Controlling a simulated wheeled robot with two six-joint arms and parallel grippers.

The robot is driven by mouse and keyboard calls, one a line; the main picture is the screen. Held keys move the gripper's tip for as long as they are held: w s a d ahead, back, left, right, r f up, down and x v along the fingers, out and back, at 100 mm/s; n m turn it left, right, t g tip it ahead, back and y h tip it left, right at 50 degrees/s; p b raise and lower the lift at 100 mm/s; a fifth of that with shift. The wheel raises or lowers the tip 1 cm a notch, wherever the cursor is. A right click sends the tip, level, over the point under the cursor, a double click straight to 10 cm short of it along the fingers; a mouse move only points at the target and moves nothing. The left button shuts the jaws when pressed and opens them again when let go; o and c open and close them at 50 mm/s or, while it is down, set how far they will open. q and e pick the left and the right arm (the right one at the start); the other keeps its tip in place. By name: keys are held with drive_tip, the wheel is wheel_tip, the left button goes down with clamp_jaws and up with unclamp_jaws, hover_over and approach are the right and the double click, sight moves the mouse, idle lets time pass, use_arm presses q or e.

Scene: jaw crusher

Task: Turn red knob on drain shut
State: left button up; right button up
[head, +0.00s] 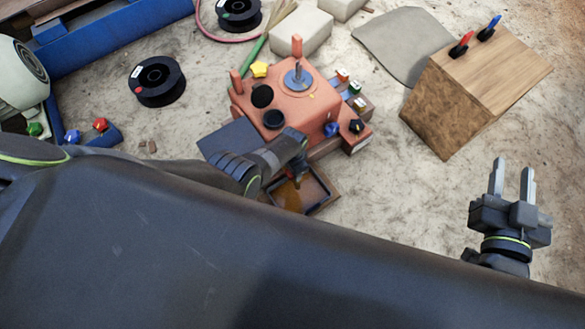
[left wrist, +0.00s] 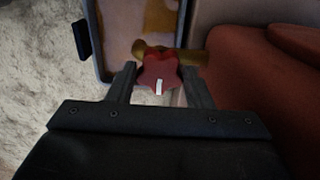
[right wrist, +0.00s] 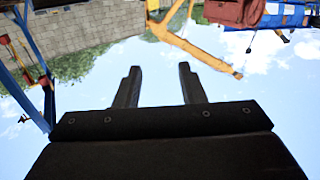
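The red knob (left wrist: 159,72) is a lobed knob with a white mark, on a brass drain fitting (left wrist: 190,57) in the left wrist view. The fingers of my left gripper (left wrist: 158,82) stand open on either side of it, close to its edges; I cannot tell whether either touches. In the head view the left gripper (head: 296,172) is beside the orange-red crusher (head: 310,112), above the edge of a tray (head: 322,205), and hides the knob. My right gripper (head: 512,180) is open and empty, pointing up at the right. The right wrist view also shows it (right wrist: 159,80).
A wooden block (head: 455,105) with red and blue tools stands right of the crusher. A black spool (head: 157,82) and a blue bin (head: 110,35) are at the left. White blocks (head: 300,30) lie behind the crusher. My own dark arm fills the foreground.

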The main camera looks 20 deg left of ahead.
use_arm(q)
drive_tip(key=o, duration=0.4)
drive_tip(key=shift+r, duration=0.1)
drive_tip(key=shift+r+p, duration=1.35)
drive_tip(key=shift+r, duration=0.1)
wheel_tip(320, 180, up, 3)
drive_tip(key=p, duration=0.2)
drive_tip(key=shift+r+p, duration=0.1)
drive_tip(key=shift+p, duration=0.2)
use_arm(e)
drive_tip(key=s+a+f+g+y, duration=0.3)
drive_tip(key=s+f+g, duration=1.1)
drive_tip(key=f, duration=0.4)
use_arm(q)
wheel_tip(320, 180, up, 11)
drive_tip(key=p, duration=0.7)
use_arm(e)
drive_tip(key=s+d+f+g+h, duration=0.1)
drive_tip(key=s+f, duration=0.1)
drive_tip(key=f, duration=0.4)
drive_tip(key=s+d+f+g, duration=0.2)
drive_tip(key=f, duration=0.4)
drive_tip(key=shift+f+m+h, duration=0.15)
drive_tip(key=shift+m+h, duration=0.25)
